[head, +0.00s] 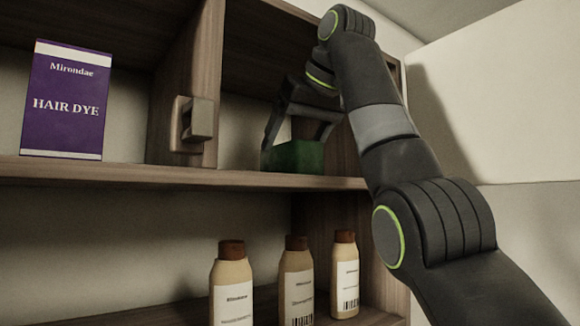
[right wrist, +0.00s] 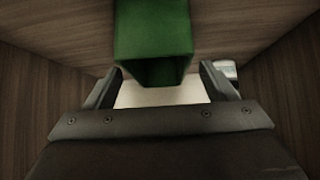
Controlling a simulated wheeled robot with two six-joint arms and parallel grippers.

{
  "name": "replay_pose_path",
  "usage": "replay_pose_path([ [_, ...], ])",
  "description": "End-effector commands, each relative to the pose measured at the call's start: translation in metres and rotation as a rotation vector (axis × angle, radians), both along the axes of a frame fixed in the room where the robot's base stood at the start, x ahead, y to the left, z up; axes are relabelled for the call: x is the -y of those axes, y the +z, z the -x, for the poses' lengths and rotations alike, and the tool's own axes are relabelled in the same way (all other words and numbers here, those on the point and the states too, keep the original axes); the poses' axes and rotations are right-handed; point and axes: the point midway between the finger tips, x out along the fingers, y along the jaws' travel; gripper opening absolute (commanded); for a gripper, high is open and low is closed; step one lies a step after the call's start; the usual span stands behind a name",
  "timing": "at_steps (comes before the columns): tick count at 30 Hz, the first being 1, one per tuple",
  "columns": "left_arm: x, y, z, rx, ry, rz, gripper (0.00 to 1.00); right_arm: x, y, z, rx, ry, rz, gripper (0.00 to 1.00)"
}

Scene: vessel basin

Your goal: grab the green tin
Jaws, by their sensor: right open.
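The green tin (head: 298,157) stands on the upper shelf in the head view, in the compartment right of the upright divider, partly hidden by my gripper. In the right wrist view the tin (right wrist: 152,32) is box-shaped, with a darker, hollow-looking end towards the camera. My right gripper (head: 298,136) reaches into the compartment with its fingers at the tin. In the right wrist view the gripper (right wrist: 160,72) is open, its fingertips spread to either side of the tin's near end. I cannot tell whether they touch it. My left gripper is not in view.
A purple hair dye box (head: 66,101) stands left on the upper shelf (head: 130,172). A small grey fitting (head: 196,121) sticks out from the divider (head: 186,75). Three brown-capped bottles (head: 232,285) stand below. A small whitish thing (right wrist: 227,69) shows beyond the right finger in the wrist view.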

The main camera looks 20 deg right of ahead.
Motion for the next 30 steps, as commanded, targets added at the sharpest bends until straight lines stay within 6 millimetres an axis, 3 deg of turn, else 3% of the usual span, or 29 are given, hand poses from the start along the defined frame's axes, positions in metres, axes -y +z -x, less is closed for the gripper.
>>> replay_pose_path([
  [6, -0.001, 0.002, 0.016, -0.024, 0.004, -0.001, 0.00, -0.006, -0.024, -0.023, -0.004, 0.000, 0.001, 0.78],
  [16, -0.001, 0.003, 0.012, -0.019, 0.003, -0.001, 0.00, -0.008, -0.029, -0.027, -0.002, 0.000, 0.001, 0.78],
  [27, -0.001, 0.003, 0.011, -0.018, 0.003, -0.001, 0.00, -0.008, -0.029, -0.027, -0.002, 0.000, 0.001, 0.31],
  [30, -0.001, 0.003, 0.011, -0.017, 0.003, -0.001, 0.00, -0.008, -0.029, -0.027, -0.002, 0.000, 0.001, 0.29],
])
